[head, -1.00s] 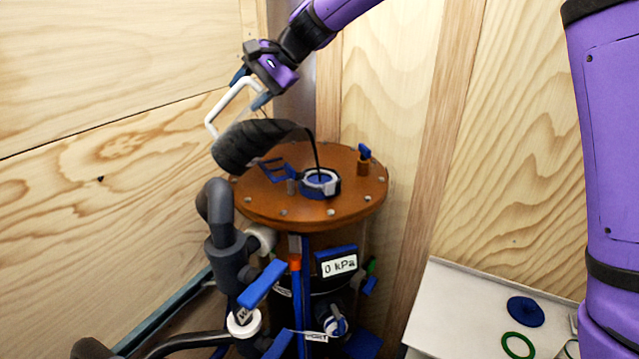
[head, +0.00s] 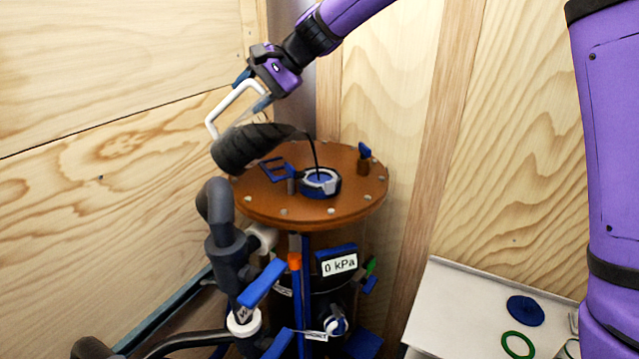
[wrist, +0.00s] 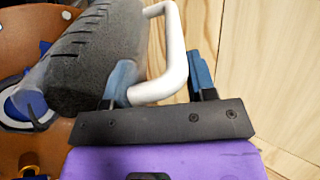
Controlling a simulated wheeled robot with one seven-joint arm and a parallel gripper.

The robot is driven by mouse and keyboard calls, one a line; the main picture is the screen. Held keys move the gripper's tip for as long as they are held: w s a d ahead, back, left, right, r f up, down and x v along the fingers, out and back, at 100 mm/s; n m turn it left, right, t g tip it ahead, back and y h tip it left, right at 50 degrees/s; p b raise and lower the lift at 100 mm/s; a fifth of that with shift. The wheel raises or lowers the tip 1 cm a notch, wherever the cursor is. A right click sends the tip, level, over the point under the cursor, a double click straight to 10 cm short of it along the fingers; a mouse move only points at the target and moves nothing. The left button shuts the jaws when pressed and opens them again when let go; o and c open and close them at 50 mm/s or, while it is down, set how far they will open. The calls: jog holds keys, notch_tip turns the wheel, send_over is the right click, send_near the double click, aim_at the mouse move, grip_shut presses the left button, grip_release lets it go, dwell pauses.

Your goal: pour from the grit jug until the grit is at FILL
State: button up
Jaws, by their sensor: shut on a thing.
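The grit jug (head: 250,147) is dark and ribbed with a white handle (head: 226,110). It is tipped far over, with its mouth to the right, above the orange-brown vessel lid (head: 350,205). My gripper (head: 258,92) is shut on the white handle; in the wrist view the handle (wrist: 173,60) passes between the blue fingers. A thin dark stream (head: 316,155) falls from the jug's mouth into the blue and grey ring port (head: 320,183) on the lid. The grit level and the FILL mark cannot be seen.
A gauge (head: 339,264) on the vessel reads 0 kPa. Grey pipes with blue levers (head: 262,284) stand in front at left. A pale tray (head: 462,310) at lower right holds a blue disc (head: 525,310) and a green ring (head: 518,345). Wooden walls close in behind.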

jog(key=shift+d+f+y, duration=0.25)
jog(key=shift+f+y, duration=0.05)
jog(key=shift+y, duration=0.1)
dwell(1.2)
jog(key=shift+s+d+f+y+p, duration=0.15)
jog(key=shift+d+y+p, duration=0.3)
jog(key=shift+d+y, duration=0.55)
dwell(4.9)
jog(key=shift+a, duration=0.1)
